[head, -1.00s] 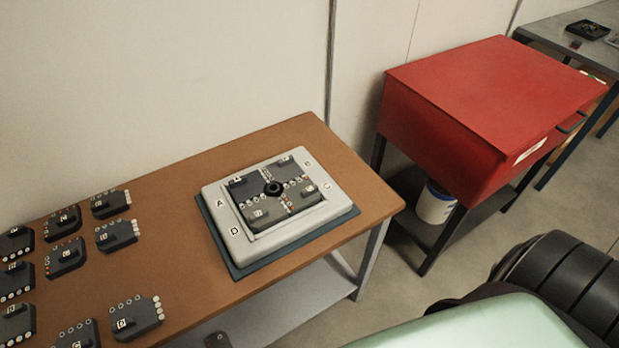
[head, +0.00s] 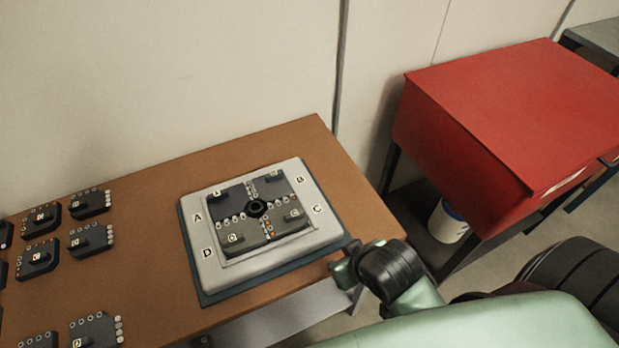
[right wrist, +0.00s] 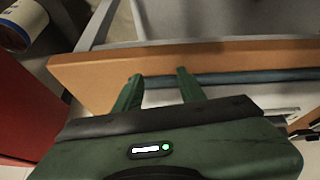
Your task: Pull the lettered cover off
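The lettered cover (head: 212,262) is a pale grey frame marked A, B, C and D at its corners. It lies flat on a dark blue-grey base (head: 190,235) on the brown table and surrounds four dark lettered modules (head: 237,240) with a black round knob (head: 257,208) at their centre. My right gripper (head: 345,268) is at the table's front right edge, beside the base's right corner and apart from the cover. In the right wrist view its green fingers (right wrist: 157,88) are spread and empty, over the table edge. My left gripper is not in view.
Several dark lettered modules (head: 90,202) lie on the left of the brown table (head: 150,195). A red cabinet (head: 500,110) stands to the right, with a white bucket (head: 447,222) under it. A wall runs behind the table.

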